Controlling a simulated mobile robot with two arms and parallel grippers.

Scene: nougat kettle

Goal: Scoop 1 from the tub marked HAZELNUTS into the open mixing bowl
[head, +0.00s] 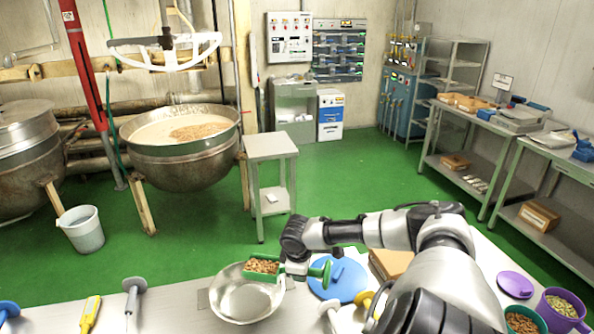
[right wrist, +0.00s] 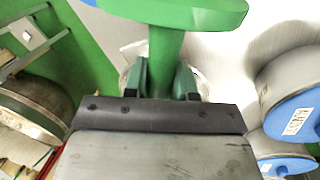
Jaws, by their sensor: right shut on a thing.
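The open mixing bowl (head: 229,307), shiny metal and empty where I can see inside, stands on the near table. My right gripper (head: 299,266) is shut on the handle of a green scoop (head: 280,268). The scoop is loaded with brown nuts (head: 262,266) and is held over the back right part of the bowl, roughly level. In the right wrist view the green handle (right wrist: 166,62) sits between the fingers (right wrist: 164,82). Tubs with nuts stand at the lower right: a purple one (head: 563,323) and a green-rimmed one (head: 522,313). I cannot read a HAZELNUTS mark. My left gripper is not in view.
A round blue lid (head: 345,279) and a brown box (head: 388,262) lie right of the bowl. A purple lid (head: 515,285) lies near the tubs. A yellow-handled tool (head: 90,312) and a grey-handled tool (head: 131,298) are at the left. A large kettle (head: 183,160) stands behind.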

